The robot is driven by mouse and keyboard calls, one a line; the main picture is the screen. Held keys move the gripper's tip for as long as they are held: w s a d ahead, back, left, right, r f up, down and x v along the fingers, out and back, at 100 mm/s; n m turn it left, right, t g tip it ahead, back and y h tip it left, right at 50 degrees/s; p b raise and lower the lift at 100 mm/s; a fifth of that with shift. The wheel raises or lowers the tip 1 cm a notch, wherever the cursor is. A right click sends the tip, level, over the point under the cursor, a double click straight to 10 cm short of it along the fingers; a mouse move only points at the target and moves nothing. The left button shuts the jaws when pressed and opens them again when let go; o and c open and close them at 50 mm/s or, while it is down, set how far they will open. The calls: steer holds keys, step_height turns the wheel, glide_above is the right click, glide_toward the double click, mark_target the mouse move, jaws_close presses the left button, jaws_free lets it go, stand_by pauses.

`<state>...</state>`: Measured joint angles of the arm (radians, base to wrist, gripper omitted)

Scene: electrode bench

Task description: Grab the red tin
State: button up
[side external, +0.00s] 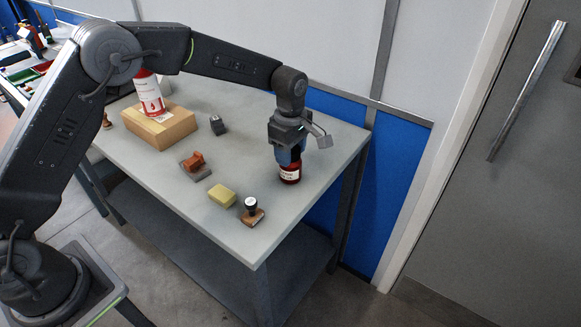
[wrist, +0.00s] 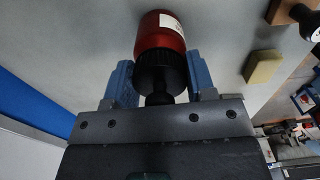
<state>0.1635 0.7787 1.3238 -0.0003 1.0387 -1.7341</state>
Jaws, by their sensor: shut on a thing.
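The red tin (side external: 290,174) has a dark top and a white label. It is upright on the right part of the bench in the side external view. My gripper (side external: 289,157) points down over it and is shut on its upper part, hiding the top. In the wrist view the red tin (wrist: 160,35) shows its red body, white label and black ribbed cap. The blue fingers of my gripper (wrist: 158,82) stand on either side of the cap. I cannot tell whether the tin's base touches the bench.
On the bench (side external: 240,155) are a yellow sponge (side external: 222,195), a black-handled stamp (side external: 252,211), an orange-brown object (side external: 194,163), a small dark block (side external: 217,125) and a cardboard box (side external: 160,126) bearing a red-and-white container (side external: 149,95). A wall stands behind the bench.

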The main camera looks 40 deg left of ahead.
steer(key=shift+c, duration=0.8)
steer(key=shift+r, duration=0.2)
